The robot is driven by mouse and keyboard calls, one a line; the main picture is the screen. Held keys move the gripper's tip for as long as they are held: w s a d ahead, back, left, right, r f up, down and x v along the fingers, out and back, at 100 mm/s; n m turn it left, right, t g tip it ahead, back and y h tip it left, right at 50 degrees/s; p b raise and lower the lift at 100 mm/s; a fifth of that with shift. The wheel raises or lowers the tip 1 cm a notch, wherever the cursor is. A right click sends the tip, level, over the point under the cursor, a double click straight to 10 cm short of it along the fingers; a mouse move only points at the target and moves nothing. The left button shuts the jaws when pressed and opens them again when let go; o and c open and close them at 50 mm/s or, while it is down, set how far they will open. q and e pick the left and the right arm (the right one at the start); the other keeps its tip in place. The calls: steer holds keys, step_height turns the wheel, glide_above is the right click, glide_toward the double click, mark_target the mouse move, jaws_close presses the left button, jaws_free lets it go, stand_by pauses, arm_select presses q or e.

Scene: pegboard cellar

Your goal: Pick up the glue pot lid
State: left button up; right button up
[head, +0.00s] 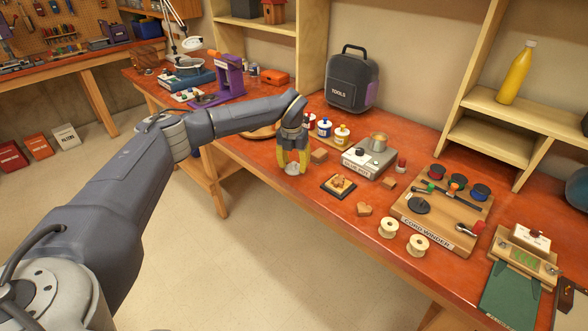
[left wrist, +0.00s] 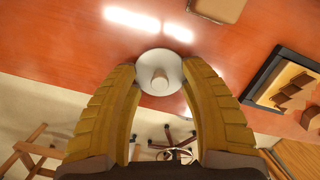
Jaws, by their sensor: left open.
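The glue pot lid (left wrist: 160,72) is a small pale grey disc with a round knob. It lies on the red-brown tabletop near the front edge. In the head view the lid (head: 292,169) shows between the fingertips. My left gripper (head: 293,160) has yellow fingers, points down over the lid and is open. In the left wrist view the gripper's fingers (left wrist: 160,66) stand on both sides of the lid; whether they touch it I cannot tell. My right gripper is not in view.
A small dark-framed tray (head: 338,186) with brown pieces lies to the right of the lid. Further right are white spools (head: 388,228) and the cord winder board (head: 440,217).

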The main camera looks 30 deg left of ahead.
arm_select(q)
steer(key=shift+f, duration=0.1)
jaws_close()
stand_by(0.5)
